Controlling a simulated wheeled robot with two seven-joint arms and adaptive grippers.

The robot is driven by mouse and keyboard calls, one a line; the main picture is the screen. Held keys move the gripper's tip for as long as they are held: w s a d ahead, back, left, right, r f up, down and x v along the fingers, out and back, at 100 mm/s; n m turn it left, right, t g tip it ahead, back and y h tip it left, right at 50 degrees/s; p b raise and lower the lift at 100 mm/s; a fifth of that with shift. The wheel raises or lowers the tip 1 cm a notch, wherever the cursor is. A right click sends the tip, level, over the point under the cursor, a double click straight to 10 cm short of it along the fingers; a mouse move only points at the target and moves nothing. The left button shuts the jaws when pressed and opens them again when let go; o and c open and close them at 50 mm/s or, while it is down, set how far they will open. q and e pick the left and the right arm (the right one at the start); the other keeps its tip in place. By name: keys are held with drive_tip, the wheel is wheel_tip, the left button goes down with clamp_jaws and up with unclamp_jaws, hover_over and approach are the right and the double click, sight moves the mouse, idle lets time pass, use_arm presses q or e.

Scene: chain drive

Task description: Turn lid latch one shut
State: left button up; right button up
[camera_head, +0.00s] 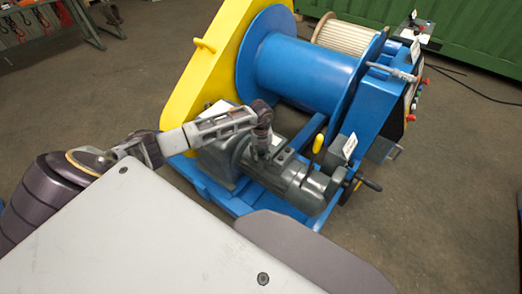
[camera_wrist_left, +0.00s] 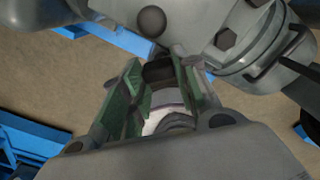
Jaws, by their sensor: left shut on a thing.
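My left gripper (camera_head: 261,148) points down at the grey-green motor and gear unit (camera_head: 300,186) on the near side of the blue winch. In the left wrist view its green-padded fingers (camera_wrist_left: 158,80) are close together on a small dark part (camera_wrist_left: 158,70), which looks like a latch. The gripper and arm hide most of this part in the head view, so I cannot tell how far it is turned. The grey housing with bolt heads also shows in the left wrist view (camera_wrist_left: 200,22), just past the fingertips. My right gripper is not in view.
The yellow guard (camera_head: 203,78) stands behind my left forearm, and the blue drum (camera_head: 305,68) is behind the motor. A yellow-knobbed lever (camera_head: 318,144) and a black-handled crank (camera_head: 368,184) are to the right. The floor (camera_head: 455,190) at right is clear.

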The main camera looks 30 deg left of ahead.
use_arm(q)
drive_tip(key=n+p, duration=0.1)
drive_tip(key=n, duration=0.1)
drive_tip(key=shift+d+r+n+p, duration=0.1)
drive_tip(key=shift+n+p, duration=0.25)
drive_tip(key=shift+n, duration=0.05)
drive_tip(key=n+p, duration=0.3)
drive_tip(key=n, duration=0.1)
drive_tip(key=shift+d+n, duration=0.1)
drive_tip(key=shift+n, duration=0.3)
drive_tip(key=shift+w+n+p, duration=0.1)
drive_tip(key=shift+n+p, duration=0.55)
drive_tip(key=shift+n, duration=0.15)
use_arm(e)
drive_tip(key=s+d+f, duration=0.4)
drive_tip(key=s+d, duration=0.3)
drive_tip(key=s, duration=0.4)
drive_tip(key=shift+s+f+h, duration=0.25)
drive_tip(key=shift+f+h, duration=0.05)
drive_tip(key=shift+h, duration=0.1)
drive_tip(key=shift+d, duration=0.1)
use_arm(q)
drive_tip(key=o, duration=1)
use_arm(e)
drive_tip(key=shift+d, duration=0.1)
